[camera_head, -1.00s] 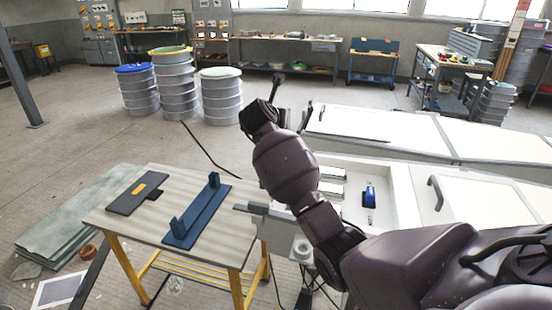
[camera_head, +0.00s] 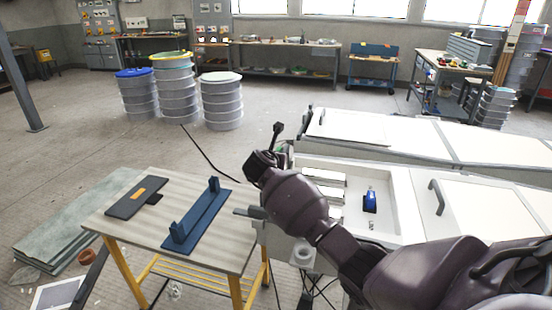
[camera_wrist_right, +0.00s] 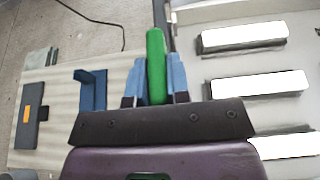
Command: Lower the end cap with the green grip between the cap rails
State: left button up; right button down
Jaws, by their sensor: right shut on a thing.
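The green grip (camera_wrist_right: 156,65) of the end cap stands upright in the right wrist view, between the two bluish fingers of my right gripper (camera_wrist_right: 155,85). The gripper is shut on it. A narrow grey strip (camera_wrist_right: 160,14) shows beyond the grip; the rest of the cap is hidden. My left gripper is not in view.
A wooden-topped table (camera_head: 190,260) stands left of the mould, holding an empty blue stand (camera_head: 205,222) and a dark plate with an orange patch (camera_head: 137,196). Drums (camera_head: 175,90) stand farther back on open floor.

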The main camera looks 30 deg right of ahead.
jog(key=shift+f, duration=0.55)
jog(key=c, duration=1.1)
grip_release()
jog(key=shift+r, duration=0.65)
jog(key=v, duration=1.2)
jog(key=shift+s+f, duration=0.1)
